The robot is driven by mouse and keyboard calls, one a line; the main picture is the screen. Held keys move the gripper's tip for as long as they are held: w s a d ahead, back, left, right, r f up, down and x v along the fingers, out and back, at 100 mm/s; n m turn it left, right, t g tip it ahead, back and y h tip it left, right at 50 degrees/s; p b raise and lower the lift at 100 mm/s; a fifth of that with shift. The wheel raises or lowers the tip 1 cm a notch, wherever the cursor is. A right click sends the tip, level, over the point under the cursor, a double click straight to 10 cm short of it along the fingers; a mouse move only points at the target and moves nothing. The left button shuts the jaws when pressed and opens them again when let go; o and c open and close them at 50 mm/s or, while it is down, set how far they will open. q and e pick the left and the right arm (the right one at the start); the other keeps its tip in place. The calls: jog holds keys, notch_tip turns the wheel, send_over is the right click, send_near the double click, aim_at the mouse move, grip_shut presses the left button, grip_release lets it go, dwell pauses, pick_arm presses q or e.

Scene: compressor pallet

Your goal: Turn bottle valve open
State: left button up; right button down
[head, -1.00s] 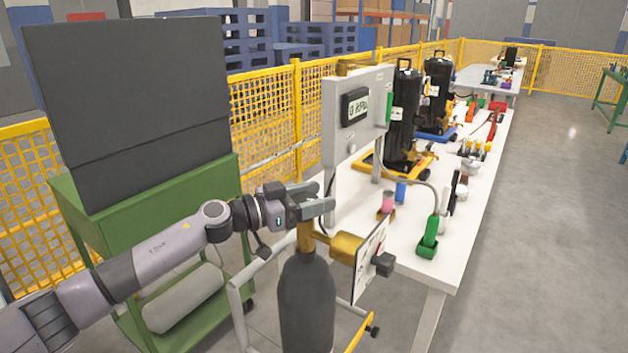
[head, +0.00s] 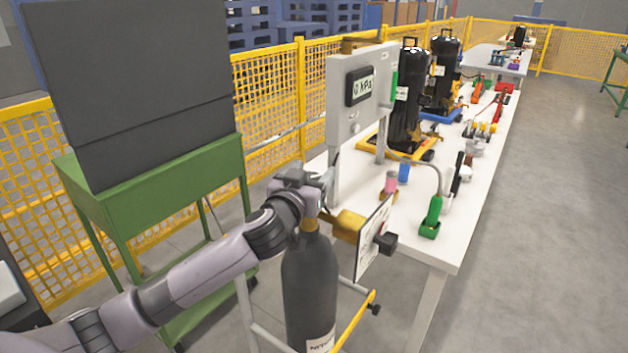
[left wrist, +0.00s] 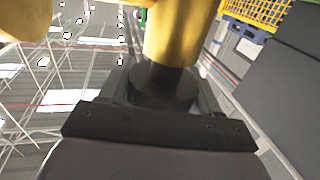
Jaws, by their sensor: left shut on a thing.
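A dark gas bottle (head: 310,285) stands upright in a frame in front of the bench's near end. Its brass valve stem (head: 308,224) rises from the neck, with a brass fitting (head: 348,226) to the right. My left gripper (head: 314,188) is over the valve top, which its body and fingers mostly hide. In the left wrist view, the gripper (left wrist: 165,88) is shut on a dark round valve knob (left wrist: 162,80) below the brass valve body (left wrist: 180,30). My right gripper is not in view.
A grey panel (head: 345,118) with a display reading 0 kPa stands behind the valve. A white sign plate (head: 372,240) and black knob (head: 386,243) are to the right. A green cart (head: 120,190) stands left. The white bench (head: 440,245) holds tools; the right floor is clear.

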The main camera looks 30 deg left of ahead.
pick_arm(q)
jog(key=n+y+b, duration=0.1)
jog(key=y, duration=0.1)
jog(key=n+g+y+b, duration=0.1)
jog(key=y, duration=0.1)
jog(key=n+y+b, duration=0.1)
jog(key=b, duration=0.1)
jog(key=shift+s+a+f+n+g+y, duration=0.1)
jog(key=shift+a+f+n+g+y, duration=0.1)
jog(key=shift+a+n+g+y, duration=0.15)
jog(key=n+g+y+b, duration=0.1)
jog(key=n+y+b, duration=0.1)
jog(key=y, duration=0.1)
jog(key=shift+r+g, duration=0.15)
jog(key=shift+g, duration=0.1)
jog(key=shift+s+a+r+n+b, duration=0.15)
jog(key=shift+n+b, duration=0.1)
jog(key=shift+b, duration=0.15)
jog(key=shift+g+y, duration=0.25)
jog(key=shift+g, duration=0.05)
jog(key=shift+r, duration=0.1)
jog(key=o, duration=1)
jog(key=shift+c, duration=0.2)
